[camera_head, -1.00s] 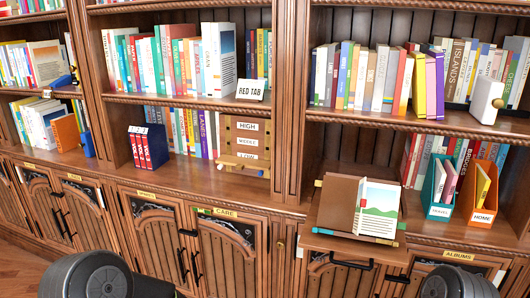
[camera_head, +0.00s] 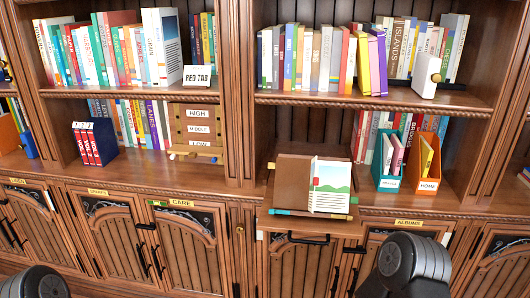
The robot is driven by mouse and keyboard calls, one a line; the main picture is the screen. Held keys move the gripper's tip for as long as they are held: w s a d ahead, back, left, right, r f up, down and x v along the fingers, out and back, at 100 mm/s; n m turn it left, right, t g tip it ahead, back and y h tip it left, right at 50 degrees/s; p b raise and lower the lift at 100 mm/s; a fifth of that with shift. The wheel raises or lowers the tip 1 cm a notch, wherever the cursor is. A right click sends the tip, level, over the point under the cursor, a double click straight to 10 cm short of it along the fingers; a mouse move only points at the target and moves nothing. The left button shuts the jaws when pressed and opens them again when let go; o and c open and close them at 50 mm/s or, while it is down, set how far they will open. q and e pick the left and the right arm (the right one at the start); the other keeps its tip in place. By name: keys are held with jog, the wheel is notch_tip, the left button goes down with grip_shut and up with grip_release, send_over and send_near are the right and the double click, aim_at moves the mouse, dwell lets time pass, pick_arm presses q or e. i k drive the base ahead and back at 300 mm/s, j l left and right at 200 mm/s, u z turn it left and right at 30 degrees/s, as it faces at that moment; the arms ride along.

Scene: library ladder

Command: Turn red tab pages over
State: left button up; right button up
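An open book (camera_head: 329,187) rests on a small stand with a brown back panel (camera_head: 291,180), on a pull-out ledge at the centre right. Its visible page has a picture of green hills with a red spot and lines of text. Coloured strips run along the stand's lower edge. A white sign reading RED TAB (camera_head: 197,76) stands on the upper shelf at left of centre. I cannot make out separate tabs on the pages. Neither gripper is in view; only dark rounded parts of my arms show at the bottom left and bottom right, apart from the book.
A teal file box (camera_head: 388,183) and an orange HOME box (camera_head: 429,184) stand right of the book. A wooden HIGH/MIDDLE/LOW board (camera_head: 199,127) and a dark blue slipcase of red volumes (camera_head: 103,143) stand left. Cabinet doors with black handles are below the ledge.

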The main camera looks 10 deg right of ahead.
aim_at(314, 181)
jog(key=i+j+z, duration=0.15)
jog(key=z, duration=0.2)
jog(key=i+j+z, duration=0.2)
jog(key=z, duration=0.15)
jog(key=i+j+z, duration=0.1)
jog(key=j+z, duration=0.25)
jog(key=l, duration=0.1)
